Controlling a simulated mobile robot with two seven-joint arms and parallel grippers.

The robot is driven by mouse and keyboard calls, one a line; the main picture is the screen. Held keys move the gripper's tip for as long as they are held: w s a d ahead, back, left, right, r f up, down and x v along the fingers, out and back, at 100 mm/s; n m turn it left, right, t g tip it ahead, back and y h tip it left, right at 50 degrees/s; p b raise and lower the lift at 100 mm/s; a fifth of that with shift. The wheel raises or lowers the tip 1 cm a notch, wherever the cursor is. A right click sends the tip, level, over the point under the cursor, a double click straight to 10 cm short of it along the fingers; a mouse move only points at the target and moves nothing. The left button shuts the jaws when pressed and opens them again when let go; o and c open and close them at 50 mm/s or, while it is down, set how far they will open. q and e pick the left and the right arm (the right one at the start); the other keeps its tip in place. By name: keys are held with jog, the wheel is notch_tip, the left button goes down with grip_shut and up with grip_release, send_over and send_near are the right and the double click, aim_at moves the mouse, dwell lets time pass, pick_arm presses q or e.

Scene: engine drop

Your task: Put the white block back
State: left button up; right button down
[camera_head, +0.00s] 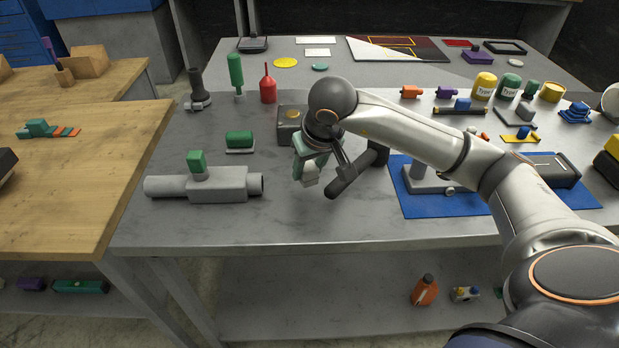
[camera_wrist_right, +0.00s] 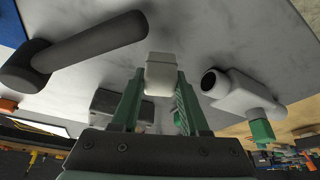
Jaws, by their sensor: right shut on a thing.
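The white block (camera_head: 310,175) is between the teal fingertips of my right gripper (camera_head: 308,168), held above the grey table (camera_head: 215,228). In the right wrist view the white block (camera_wrist_right: 161,75) sticks out past the fingertips of the right gripper (camera_wrist_right: 158,88), which is shut on it. The grey box (camera_head: 288,118) with a round brass spot stands just behind the gripper, partly hidden by the arm. It shows beyond the fingers in the wrist view (camera_wrist_right: 108,102). My left gripper is not in view.
A dark T-shaped bar (camera_head: 358,172) is close right of the gripper. A grey pipe piece (camera_head: 228,185) with a green block lies to the left. A blue mat (camera_head: 412,205) with grey parts is at the right. The front table strip is clear.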

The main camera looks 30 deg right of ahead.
aim_at(310, 180)
jog(key=f, duration=0.3)
jog(key=shift+w+d+f+p, duration=0.1)
jog(key=shift+d+p, duration=0.1)
jog(key=shift+p, duration=0.1)
jog(key=shift+f, duration=0.15)
jog(key=shift+f, duration=0.2)
jog(key=shift+c, duration=2.1)
grip_release()
jog(key=shift+r, duration=0.15)
